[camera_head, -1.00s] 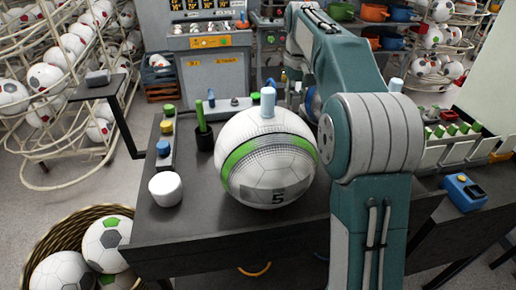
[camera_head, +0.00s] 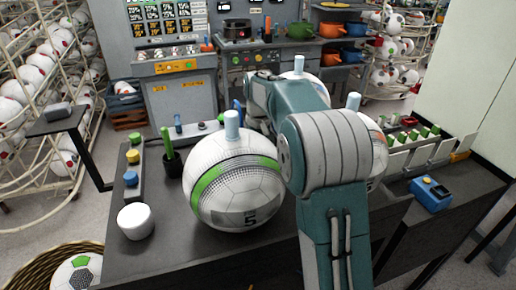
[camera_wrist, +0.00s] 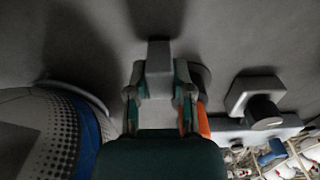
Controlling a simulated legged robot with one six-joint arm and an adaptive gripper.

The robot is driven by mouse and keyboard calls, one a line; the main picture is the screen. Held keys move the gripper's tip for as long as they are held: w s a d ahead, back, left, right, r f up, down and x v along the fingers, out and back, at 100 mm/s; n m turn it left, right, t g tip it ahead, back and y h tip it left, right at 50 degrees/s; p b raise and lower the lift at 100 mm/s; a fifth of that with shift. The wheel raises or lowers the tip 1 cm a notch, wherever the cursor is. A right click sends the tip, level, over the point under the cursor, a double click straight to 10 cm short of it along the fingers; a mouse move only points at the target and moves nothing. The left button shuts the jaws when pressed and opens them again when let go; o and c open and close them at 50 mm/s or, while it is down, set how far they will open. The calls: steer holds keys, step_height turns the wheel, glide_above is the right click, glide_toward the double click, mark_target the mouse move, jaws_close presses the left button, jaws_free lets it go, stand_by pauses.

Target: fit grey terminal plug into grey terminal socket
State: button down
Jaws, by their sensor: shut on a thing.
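My gripper (camera_wrist: 160,88) is shut on a small grey block, which I take to be the grey terminal plug (camera_wrist: 159,54). The plug sticks out ahead of the fingers over a dark grey surface. To the right in the wrist view is a grey squared housing (camera_wrist: 256,95) with a dark round part, on a light grey bar. It stands apart from the plug; I cannot tell whether it is the grey terminal socket. In the head view my arm hides the gripper and plug.
A large white-and-green ball (camera_head: 233,190) stands on the dark table (camera_head: 170,248), left of my arm. A white cup (camera_head: 136,221), a pen holder (camera_head: 172,165) and a button strip (camera_head: 133,180) stand further left. A blue box (camera_head: 430,194) sits at right.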

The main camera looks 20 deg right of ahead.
steer(key=shift+d, duration=0.1)
steer(key=shift+c, duration=2.4)
jaws_free()
steer(key=shift+d, duration=0.1)
steer(key=shift+a, duration=0.2)
step_height(320, 180, up, 12)
steer(key=shift+f, duration=0.25)
steer(key=shift+o, duration=0.4)
steer(key=shift+d, duration=0.1)
steer(key=shift+w+f, duration=0.4)
steer(key=shift+f, duration=0.35)
steer(key=f, duration=1)
steer(key=shift+s+f, duration=0.1)
steer(key=shift+s, duration=0.2)
